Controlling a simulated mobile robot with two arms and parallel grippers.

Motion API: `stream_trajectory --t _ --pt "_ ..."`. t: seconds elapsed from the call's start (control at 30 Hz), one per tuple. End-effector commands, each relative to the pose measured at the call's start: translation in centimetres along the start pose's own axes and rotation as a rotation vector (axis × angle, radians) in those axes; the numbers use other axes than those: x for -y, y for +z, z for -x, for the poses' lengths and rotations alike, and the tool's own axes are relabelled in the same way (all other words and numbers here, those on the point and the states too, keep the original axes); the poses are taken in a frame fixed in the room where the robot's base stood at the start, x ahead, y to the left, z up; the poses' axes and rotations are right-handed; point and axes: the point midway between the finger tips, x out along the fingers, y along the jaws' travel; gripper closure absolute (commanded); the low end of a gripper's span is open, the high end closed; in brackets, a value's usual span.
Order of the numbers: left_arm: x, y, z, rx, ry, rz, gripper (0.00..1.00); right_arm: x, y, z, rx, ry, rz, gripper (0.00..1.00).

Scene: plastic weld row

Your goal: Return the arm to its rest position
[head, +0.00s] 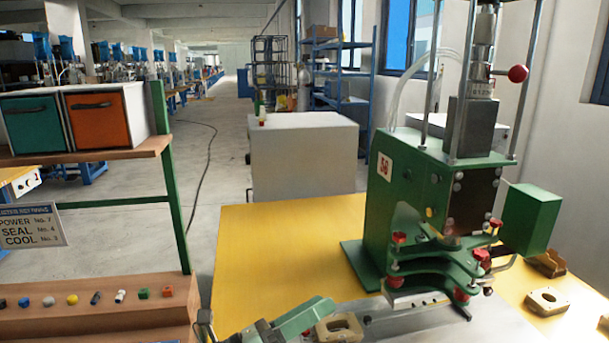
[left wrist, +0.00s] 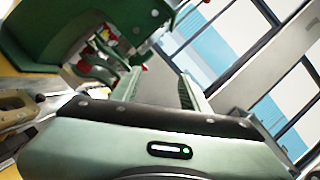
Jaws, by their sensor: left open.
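My left gripper (head: 292,320) shows low in the head view, as a green body at the front of the yellow table. A tan part with a hole (head: 338,328) lies close beside the gripper's right end. Whether they touch cannot be told. My right gripper is not in view.
The yellow table (head: 280,245) is bare left of the press. More tan parts (head: 547,300) lie to the press's right. A wooden stepped rack (head: 100,318) with several small coloured pieces stands at left, below a settings sign (head: 32,226). A pale cabinet (head: 303,155) stands behind.

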Motion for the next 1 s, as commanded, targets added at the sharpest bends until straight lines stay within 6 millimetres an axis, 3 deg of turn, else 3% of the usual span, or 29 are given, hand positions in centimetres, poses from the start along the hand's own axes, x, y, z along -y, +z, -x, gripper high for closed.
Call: stream_trajectory --t 0.17,0.27,0.37,0.43,0.57,0.67,0.8,1.0 --pt "-0.7 3.3 1.9 0.248 0.061 0.243 0.55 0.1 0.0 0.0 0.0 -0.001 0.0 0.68" --pt "-2.2 5.2 4.4 0.432 0.122 0.438 0.55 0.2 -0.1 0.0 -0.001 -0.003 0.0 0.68" --pt "-5.0 6.1 8.8 0.664 0.22 0.7 0.55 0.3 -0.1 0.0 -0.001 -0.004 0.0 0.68" --pt "-7.3 5.5 12.6 0.832 0.306 0.897 0.55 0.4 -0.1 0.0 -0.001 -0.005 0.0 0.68" --pt "-10.9 1.3 20.1 1.123 0.497 1.25 0.55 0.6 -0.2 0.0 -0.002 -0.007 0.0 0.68" --pt "-12.0 -4.0 25.5 1.319 0.667 1.495 0.55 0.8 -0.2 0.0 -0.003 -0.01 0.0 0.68" --pt "-11.0 -10.8 30.7 1.512 0.885 1.739 0.55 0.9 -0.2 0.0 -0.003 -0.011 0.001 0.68" --pt "-7.7 -17.6 34.8 1.67 1.13 1.943 0.55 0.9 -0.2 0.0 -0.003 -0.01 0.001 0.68"
